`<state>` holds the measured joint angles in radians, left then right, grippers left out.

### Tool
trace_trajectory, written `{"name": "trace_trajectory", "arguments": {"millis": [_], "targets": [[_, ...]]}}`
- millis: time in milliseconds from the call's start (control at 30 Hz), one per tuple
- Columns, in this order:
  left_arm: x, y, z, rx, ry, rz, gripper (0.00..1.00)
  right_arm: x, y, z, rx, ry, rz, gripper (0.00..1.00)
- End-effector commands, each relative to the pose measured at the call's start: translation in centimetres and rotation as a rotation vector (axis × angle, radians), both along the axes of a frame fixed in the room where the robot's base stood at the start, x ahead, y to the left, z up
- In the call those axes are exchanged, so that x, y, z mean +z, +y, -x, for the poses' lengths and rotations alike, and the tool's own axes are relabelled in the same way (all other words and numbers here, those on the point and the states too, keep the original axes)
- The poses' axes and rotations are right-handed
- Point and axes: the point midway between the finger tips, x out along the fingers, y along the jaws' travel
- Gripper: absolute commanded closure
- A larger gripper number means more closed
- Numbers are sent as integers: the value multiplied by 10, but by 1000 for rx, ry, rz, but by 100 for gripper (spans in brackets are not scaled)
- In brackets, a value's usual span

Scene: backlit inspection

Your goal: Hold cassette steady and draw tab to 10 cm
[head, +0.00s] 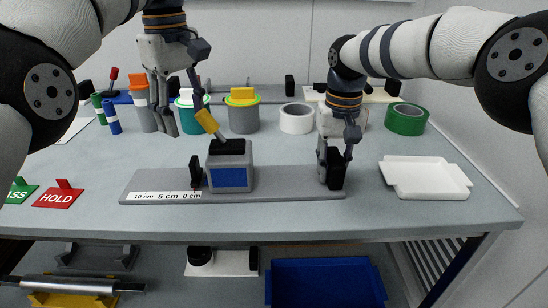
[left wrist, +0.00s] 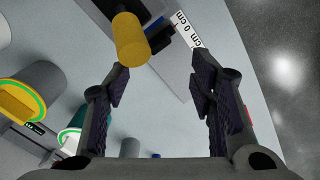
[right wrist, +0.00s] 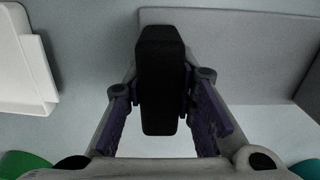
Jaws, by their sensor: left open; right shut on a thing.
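The grey cassette (head: 230,150) with a blue front panel (head: 230,178) stands on a long grey base (head: 280,182). A yellow-ended handle (head: 207,121) leans up and left from its top; its yellow end (left wrist: 130,40) also shows in the left wrist view. A black upright tab (head: 195,172) stands left of the cassette, near the scale's 0 cm mark. My left gripper (head: 187,132) is open and empty above it, beside the yellow end. My right gripper (head: 335,158) is shut on a black block (right wrist: 160,75) at the base's right end.
The printed scale (head: 163,196) runs along the base's front left. A white tray (head: 425,178) lies right of the base. Red HOLD (head: 58,197) and green cards lie at left. Cups, a white roll (head: 296,118) and green tape (head: 406,119) stand behind.

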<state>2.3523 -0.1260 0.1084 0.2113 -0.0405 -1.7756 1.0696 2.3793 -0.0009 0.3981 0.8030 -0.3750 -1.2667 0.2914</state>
Motion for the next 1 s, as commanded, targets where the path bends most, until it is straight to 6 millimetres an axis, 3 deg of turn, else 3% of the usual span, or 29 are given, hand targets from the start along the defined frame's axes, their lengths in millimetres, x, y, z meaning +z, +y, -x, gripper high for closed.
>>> {"name": "trace_trajectory", "arguments": {"millis": [200, 300, 367, 733, 1000], "targets": [[2, 42, 0, 486, 85, 278, 50, -3, 0, 1, 0, 4, 1, 100], [1, 48, 0, 627, 124, 362, 50, -3, 0, 1, 1, 5, 1, 100], [-5, 46, 1, 653, 133, 375, 50, -3, 0, 1, 1, 5, 1, 100], [-87, 12, 1, 650, 132, 371, 50, -4, 0, 1, 1, 6, 1, 100], [-107, 4, 0, 649, 129, 372, 50, -4, 0, 1, 1, 7, 2, 100]]}}
